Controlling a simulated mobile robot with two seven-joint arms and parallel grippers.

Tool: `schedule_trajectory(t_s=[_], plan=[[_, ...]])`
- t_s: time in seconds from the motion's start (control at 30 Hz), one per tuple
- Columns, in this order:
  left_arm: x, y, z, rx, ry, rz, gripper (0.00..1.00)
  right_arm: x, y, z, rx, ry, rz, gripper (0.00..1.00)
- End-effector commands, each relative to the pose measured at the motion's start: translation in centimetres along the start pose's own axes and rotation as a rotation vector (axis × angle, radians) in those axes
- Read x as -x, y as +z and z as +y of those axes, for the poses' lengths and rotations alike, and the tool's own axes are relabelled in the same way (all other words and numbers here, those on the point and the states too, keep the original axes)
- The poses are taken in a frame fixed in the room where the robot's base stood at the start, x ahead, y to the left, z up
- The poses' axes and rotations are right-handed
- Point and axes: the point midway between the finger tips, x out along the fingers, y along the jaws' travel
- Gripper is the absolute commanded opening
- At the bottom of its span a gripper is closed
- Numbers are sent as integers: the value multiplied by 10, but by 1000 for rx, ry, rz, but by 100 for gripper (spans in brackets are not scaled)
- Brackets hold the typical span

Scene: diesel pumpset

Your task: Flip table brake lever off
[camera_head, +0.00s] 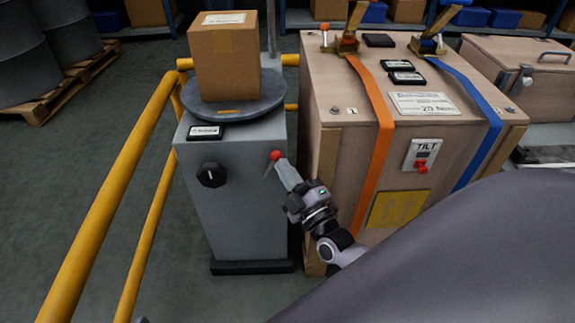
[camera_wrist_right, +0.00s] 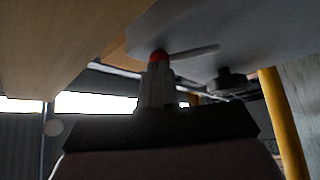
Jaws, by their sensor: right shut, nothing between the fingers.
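The table brake lever, a thin grey lever with a red ball end (camera_head: 275,156), is on the front of the grey pedestal (camera_head: 235,165) under the round turntable (camera_head: 262,97). My right gripper (camera_head: 281,166) is shut and empty, its fingertips right at the red ball from below right. In the right wrist view the ball (camera_wrist_right: 159,56) shows just past my fingertips (camera_wrist_right: 158,76), with the lever shaft running right. I cannot tell whether they touch. My left gripper is not in view.
A cardboard box (camera_head: 225,55) stands on the turntable. A black knob (camera_head: 211,174) is left of the lever. A yellow rail (camera_head: 112,190) runs along the left.

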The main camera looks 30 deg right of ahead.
Motion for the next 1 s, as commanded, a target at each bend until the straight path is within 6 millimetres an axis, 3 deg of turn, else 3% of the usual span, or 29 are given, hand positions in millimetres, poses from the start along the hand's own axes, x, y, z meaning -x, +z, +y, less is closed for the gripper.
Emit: schedule_trajectory(t_s=[0.3,0.7,0.9,1.0], plan=[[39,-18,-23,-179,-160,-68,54,-12,-16,10,154,-110,-1,0],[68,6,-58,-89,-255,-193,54,-24,-32,7,392,-279,-2,0],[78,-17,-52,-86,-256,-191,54,-29,-41,0,528,-375,-2,0],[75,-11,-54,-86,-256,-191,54,-26,-37,-6,536,-379,0,0]])
